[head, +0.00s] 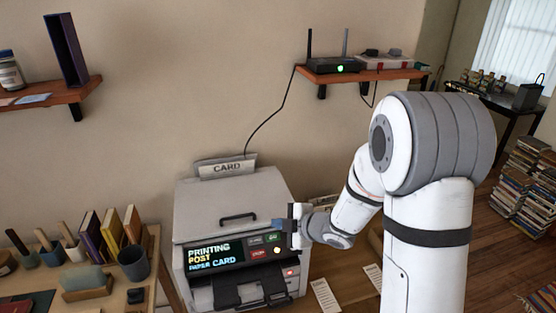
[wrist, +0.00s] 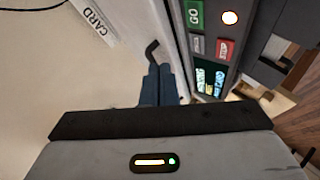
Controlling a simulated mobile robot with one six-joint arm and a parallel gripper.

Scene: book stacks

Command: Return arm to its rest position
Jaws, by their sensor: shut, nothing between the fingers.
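My arm reaches in from the right in the head view. My gripper (head: 278,225) is shut and empty, close to the printer's front panel at its right side. In the wrist view, the blue fingers of my gripper (wrist: 160,84) are together and point at the printer, beside its dark lid handle. Whether they touch it I cannot tell. The grey printer (head: 220,205) has a lit screen (head: 215,256) reading "PRINTING POST PAPER CARD". Its green GO button (wrist: 193,13) and red button (wrist: 225,48) show in the wrist view.
Books (head: 104,232), a dark cup (head: 134,263) and tools in holders stand on the left desk. A wall shelf (head: 362,75) holds a router (head: 335,66). Book stacks (head: 525,180) stand on the floor at right.

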